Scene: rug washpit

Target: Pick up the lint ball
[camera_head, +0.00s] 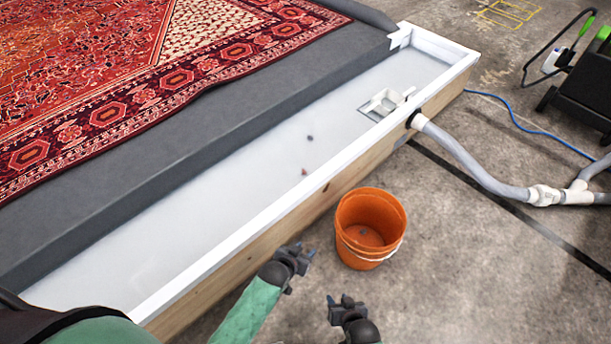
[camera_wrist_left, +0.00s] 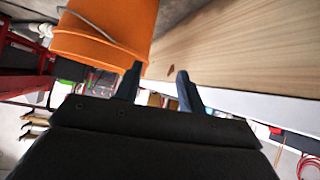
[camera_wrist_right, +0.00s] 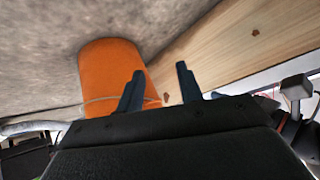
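A small dark grey lump (camera_head: 310,138), which looks like the lint ball, lies on the pale floor of the long trough (camera_head: 215,195). A smaller reddish bit (camera_head: 304,171) lies closer to the trough's near wall. My left gripper (camera_head: 302,258) is outside the trough, by its wooden side and left of the orange bucket. Its fingers stand apart and empty in the left wrist view (camera_wrist_left: 160,82). My right gripper (camera_head: 346,304) is lower, in front of the bucket. Its fingers are also apart and empty in the right wrist view (camera_wrist_right: 160,80). Neither wrist view shows the lump.
The orange bucket (camera_head: 352,212) stands on the concrete beside the trough, with a small grey speck (camera_head: 363,232) inside. A white drain fitting (camera_head: 384,103) sits in the trough. A grey pipe (camera_head: 470,165) leaves the wall. A red rug (camera_head: 110,90) lies on the dark ledge behind.

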